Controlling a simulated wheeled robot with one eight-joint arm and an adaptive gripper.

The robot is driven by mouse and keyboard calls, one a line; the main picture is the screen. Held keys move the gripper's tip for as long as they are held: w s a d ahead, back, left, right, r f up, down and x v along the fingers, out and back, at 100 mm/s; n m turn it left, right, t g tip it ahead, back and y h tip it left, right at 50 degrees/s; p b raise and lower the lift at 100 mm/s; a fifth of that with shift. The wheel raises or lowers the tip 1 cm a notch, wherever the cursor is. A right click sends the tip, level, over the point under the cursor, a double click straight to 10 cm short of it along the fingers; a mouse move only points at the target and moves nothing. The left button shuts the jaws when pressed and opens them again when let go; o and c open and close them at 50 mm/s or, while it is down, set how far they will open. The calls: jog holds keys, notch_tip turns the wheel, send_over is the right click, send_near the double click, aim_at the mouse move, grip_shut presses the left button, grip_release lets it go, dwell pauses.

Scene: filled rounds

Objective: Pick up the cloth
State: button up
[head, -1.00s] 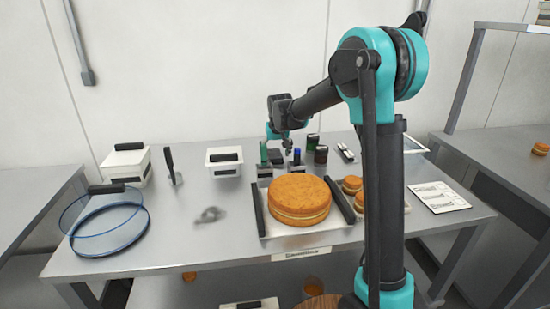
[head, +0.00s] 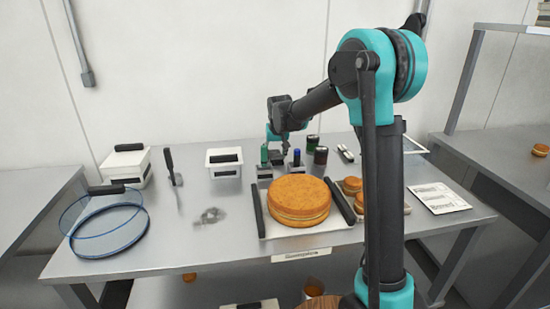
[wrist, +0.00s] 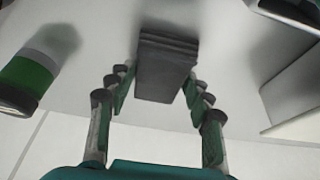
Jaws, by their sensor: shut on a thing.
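The cloth (wrist: 167,62) is a dark grey folded stack in the wrist view. Its near end lies between the fingertips of my gripper (wrist: 160,92), which is shut on it. In the head view my gripper (head: 284,146) is low at the back of the steel table, among small bottles and jars. The cloth shows there only as a small dark patch (head: 276,158) below the fingers. I cannot tell whether it is clear of the table.
A green-topped item (head: 264,154) and a blue-topped item (head: 296,157) stand close on either side. Dark jars (head: 321,155) are to the right. A large cake (head: 299,198) on a tray is in front. A white container (head: 224,162) stands left.

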aim_at(275, 156)
notch_tip(275, 156, up, 21)
jog(key=shift+f, duration=0.2)
dwell(0.3)
jog(key=o, duration=0.6)
jog(key=c, duration=0.5)
jog(key=shift+s, duration=0.1)
